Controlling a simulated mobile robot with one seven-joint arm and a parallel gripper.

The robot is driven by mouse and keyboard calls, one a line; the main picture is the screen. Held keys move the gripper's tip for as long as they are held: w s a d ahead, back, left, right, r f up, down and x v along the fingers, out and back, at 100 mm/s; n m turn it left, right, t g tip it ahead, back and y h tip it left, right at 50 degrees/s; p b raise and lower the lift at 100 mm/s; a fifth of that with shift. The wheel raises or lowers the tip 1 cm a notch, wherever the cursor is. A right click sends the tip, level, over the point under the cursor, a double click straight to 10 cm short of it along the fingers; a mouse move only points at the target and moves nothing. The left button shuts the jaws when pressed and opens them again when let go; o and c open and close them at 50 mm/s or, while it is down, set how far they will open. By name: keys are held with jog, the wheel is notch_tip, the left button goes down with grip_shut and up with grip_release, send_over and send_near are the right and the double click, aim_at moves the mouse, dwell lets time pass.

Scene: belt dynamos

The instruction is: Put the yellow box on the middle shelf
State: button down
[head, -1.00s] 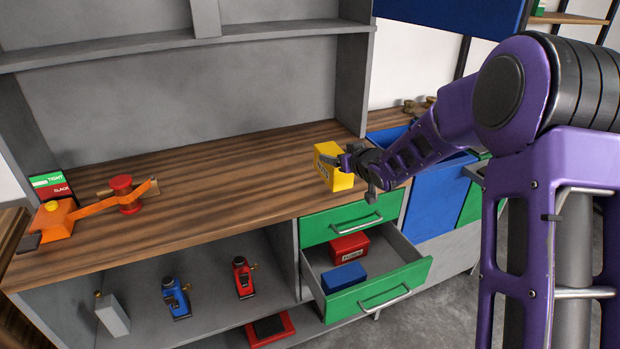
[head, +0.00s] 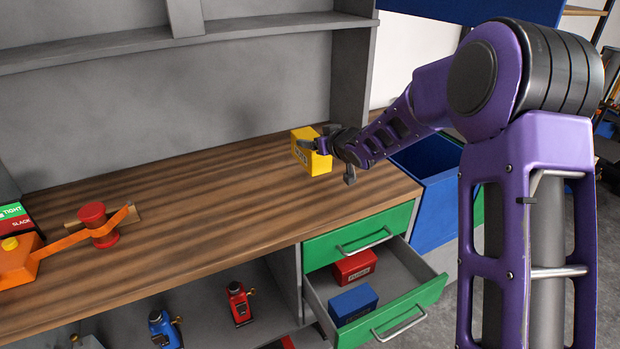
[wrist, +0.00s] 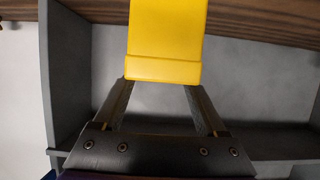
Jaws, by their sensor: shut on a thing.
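The yellow box (head: 315,160) is at the right part of the wooden bench top (head: 200,200), near the grey upright. I cannot tell whether it touches the wood. My gripper (head: 327,144) is shut on it from the right. In the wrist view the yellow box (wrist: 166,40) lies between the two fingers of my gripper (wrist: 164,88). A grey shelf (head: 100,52) runs along the back panel above the bench. An open compartment (head: 210,295) lies under the bench top. The frames do not show which one is the middle shelf.
A green-fronted drawer (head: 400,312) stands open with a red box (head: 354,266) and a blue box (head: 353,304) inside. A blue bin (head: 440,190) is at the right. An orange device with a red spool (head: 98,224) sits on the left bench. The bench middle is clear.

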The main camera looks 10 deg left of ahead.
aim_at(315, 168)
notch_tip(315, 168, down, 8)
jog(key=shift+f+b, duration=0.15)
jog(key=shift+b, duration=0.55)
jog(key=shift+f, duration=0.2)
grip_release()
